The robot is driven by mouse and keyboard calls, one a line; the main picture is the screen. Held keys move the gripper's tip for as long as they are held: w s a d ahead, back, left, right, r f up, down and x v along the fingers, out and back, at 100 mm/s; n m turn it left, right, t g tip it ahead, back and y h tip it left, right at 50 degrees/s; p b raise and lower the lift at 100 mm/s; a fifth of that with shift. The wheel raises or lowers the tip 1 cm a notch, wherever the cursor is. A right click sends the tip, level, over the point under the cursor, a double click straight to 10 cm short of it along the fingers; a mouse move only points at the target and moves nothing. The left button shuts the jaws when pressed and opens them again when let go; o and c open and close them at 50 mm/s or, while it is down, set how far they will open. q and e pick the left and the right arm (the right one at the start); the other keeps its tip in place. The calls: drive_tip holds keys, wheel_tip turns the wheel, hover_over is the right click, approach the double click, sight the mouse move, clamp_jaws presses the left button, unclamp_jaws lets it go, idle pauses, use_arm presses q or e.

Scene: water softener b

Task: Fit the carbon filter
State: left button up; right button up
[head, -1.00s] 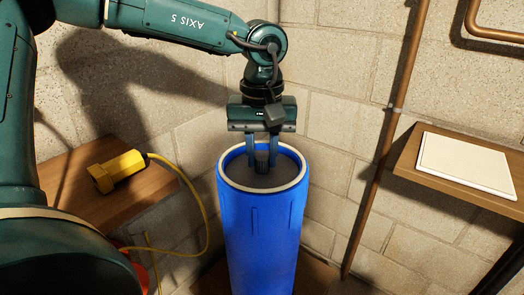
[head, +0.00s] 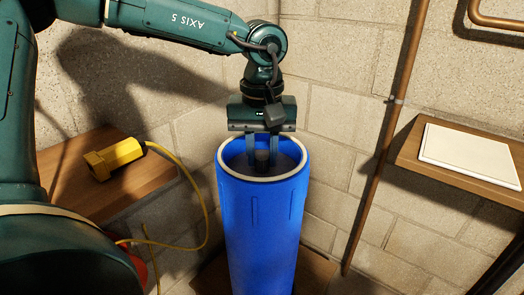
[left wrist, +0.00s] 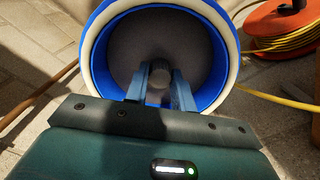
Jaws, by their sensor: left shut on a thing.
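The carbon filter (head: 286,163) shows as a dark grey round top with a small knob. It sits inside the upright blue housing (head: 258,230), its top below the pale rim. My left gripper (head: 262,157) points straight down into the housing mouth, with its blue fingers shut on the filter's knob. In the left wrist view the filter's grey top (left wrist: 190,48) lies within the blue inner wall, and the fingers are on either side of the knob (left wrist: 159,86). The filter's lower part is hidden by the housing. My right gripper is not in view.
A yellow plug-like device (head: 113,159) with a cable lies on a wooden shelf at left. A white panel (head: 470,159) lies on a shelf at right. A copper pipe (head: 376,170) runs down the block wall behind. An orange cable reel (left wrist: 283,22) shows in the wrist view.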

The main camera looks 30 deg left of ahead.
use_arm(q)
drive_tip(key=o, duration=1.1)
drive_tip(key=shift+c, duration=0.2)
drive_tip(key=shift+f, duration=0.2)
drive_tip(key=shift+r, duration=0.15)
wheel_tip(320, 180, up, 13)
drive_tip(key=p, duration=0.3)
drive_tip(key=shift+p, duration=0.35)
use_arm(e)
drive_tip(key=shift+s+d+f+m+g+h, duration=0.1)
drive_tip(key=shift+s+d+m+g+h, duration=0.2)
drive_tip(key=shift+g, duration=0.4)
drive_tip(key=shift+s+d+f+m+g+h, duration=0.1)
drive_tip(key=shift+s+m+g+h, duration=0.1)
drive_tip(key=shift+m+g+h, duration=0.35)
